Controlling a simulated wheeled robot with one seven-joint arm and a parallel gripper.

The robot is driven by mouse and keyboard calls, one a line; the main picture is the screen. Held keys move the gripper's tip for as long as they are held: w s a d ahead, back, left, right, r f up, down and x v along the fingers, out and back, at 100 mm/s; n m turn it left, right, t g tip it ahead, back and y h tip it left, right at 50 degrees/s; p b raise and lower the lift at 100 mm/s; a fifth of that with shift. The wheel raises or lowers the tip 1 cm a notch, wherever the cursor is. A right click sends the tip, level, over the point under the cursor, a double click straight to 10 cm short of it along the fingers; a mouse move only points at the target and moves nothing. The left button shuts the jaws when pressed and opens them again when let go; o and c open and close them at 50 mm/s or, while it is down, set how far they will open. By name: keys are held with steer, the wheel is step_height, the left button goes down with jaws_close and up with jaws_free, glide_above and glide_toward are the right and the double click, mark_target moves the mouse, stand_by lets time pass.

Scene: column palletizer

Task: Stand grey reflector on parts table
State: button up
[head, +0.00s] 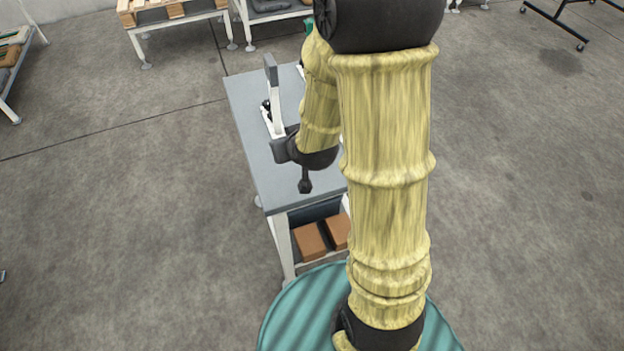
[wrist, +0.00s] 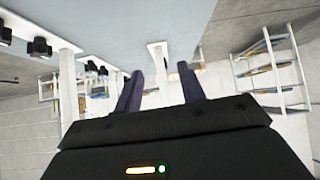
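The parts table (head: 258,165) has a grey top and white legs, and its top also shows upside down in the wrist view (wrist: 110,18). A grey upright panel, which may be the grey reflector (head: 270,67), shows with a white post below it; I cannot tell where it is fixed. My gripper (wrist: 160,82) has its two dark fingers apart, with no object clearly held. In the head view my gripper's dark body (head: 284,150) is over the table, beside the white post, and its fingertips are hard to make out. A white post (wrist: 160,62) shows between the fingers, apparently beyond them.
Small black devices (wrist: 40,46) stand along the table. A dark knobbed piece (head: 305,182) is near the front. Brown boxes (head: 310,241) lie on the lower shelf. Racks (wrist: 268,68) and a pallet table (head: 178,22) are farther off.

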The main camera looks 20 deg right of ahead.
steer(key=s+r+g, duration=0.2)
steer(key=s+g, duration=0.4)
steer(key=s, duration=0.8)
steer(key=shift+d+r+m+g, duration=0.2)
steer(key=shift+m+g, duration=0.1)
steer(key=shift+g, duration=0.1)
